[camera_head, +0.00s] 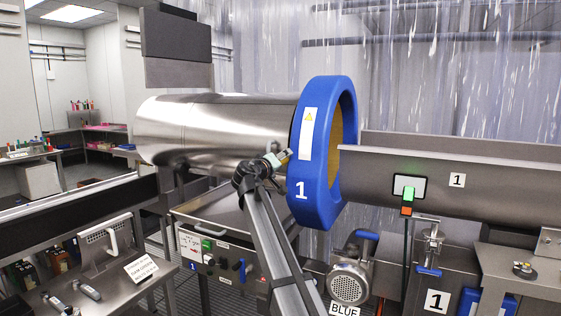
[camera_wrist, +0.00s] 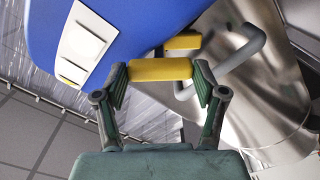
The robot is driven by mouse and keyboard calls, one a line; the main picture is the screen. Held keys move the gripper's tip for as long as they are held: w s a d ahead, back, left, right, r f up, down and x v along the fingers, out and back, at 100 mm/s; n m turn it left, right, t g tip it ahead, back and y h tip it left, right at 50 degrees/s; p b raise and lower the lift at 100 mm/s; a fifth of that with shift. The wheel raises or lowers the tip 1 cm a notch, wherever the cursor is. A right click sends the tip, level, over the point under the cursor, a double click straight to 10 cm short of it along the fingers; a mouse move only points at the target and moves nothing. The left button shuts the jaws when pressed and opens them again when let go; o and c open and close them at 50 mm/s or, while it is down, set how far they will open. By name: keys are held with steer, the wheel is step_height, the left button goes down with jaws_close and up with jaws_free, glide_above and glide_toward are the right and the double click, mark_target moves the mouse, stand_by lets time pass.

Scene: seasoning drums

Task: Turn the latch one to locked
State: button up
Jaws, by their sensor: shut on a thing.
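The drum marked 1 has a thick blue ring (camera_head: 305,180) around the open end of its steel body (camera_head: 215,130). Latch one shows as a yellow block (camera_wrist: 160,70) beside the blue ring in the wrist view. My gripper (camera_head: 284,158) reaches up to the ring's left edge, where steel body and ring meet. In the wrist view my gripper (camera_wrist: 160,84) has its two green-padded fingers on either end of the yellow block, shut on it. A second yellow piece (camera_wrist: 182,41) sits just beyond. In the head view my gripper mostly hides the latch.
A grey bent handle (camera_wrist: 240,55) stands out from the steel close to my right finger. A steel trough (camera_head: 410,180) is right of the ring. A control box (camera_head: 205,250) and a motor (camera_head: 348,283) are below. Steel tables stand at the left.

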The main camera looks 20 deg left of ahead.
steer(key=shift+f+m+b, duration=0.2)
steer(key=shift+m+b, duration=0.1)
steer(key=shift+b, duration=0.85)
steer(key=m+b, duration=0.5)
steer(key=b, duration=0.4)
steer(key=shift+r, duration=0.15)
steer(key=shift+r+b, duration=0.1)
steer(key=shift+b, duration=0.2)
steer(key=o, duration=1.1)
steer(key=shift+o, duration=0.2)
